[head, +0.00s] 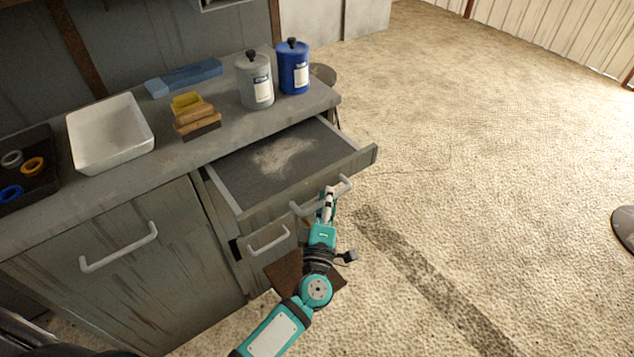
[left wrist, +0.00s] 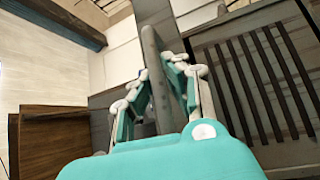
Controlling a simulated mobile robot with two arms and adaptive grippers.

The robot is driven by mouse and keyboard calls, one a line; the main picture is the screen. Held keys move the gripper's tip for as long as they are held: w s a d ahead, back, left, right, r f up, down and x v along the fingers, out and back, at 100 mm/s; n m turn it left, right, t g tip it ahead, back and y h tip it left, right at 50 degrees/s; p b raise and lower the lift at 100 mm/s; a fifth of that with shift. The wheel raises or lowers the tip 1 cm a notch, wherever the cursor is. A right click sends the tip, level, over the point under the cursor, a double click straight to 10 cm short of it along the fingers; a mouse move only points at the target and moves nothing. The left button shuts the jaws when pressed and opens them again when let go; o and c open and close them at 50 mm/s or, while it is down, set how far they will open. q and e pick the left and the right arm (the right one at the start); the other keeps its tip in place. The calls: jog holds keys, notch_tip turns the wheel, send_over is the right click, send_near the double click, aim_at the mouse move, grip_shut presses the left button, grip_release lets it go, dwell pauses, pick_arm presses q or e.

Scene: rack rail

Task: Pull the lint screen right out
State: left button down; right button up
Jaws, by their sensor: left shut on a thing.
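The lint screen (head: 245,170) shows in the head view as a flat dark grey drawer-like tray with a pale patch of lint on it. It sticks part of the way out of the grey cabinet. Its pale bar handle (head: 343,186) is on its front. My left gripper (head: 328,194) is shut on this handle. In the left wrist view the handle (left wrist: 153,60) runs up between the fingers of the left gripper (left wrist: 152,95), which hide part of it. My right gripper is in neither view.
A lower drawer handle (head: 268,240) and a door handle (head: 118,247) stick out from the cabinet. On the counter stand a grey canister (head: 256,85), a blue canister (head: 293,68), a brush (head: 196,122) and a white tray (head: 110,133). The floor to the right is largely clear.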

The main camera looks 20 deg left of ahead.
pick_arm(q)
jog(key=s+d, duration=0.5)
jog(key=d, duration=0.2)
jog(key=shift+s+d+r, duration=0.15)
jog(key=shift+s+d, duration=0.1)
jog(key=shift+s, duration=0.1)
jog(key=c, duration=1.3)
grip_release()
jog(key=shift+c, duration=0.2)
jog(key=s+d+f, duration=0.1)
jog(key=s, duration=1.1)
jog(key=shift+d+f, duration=0.15)
jog(key=shift+f, duration=0.2)
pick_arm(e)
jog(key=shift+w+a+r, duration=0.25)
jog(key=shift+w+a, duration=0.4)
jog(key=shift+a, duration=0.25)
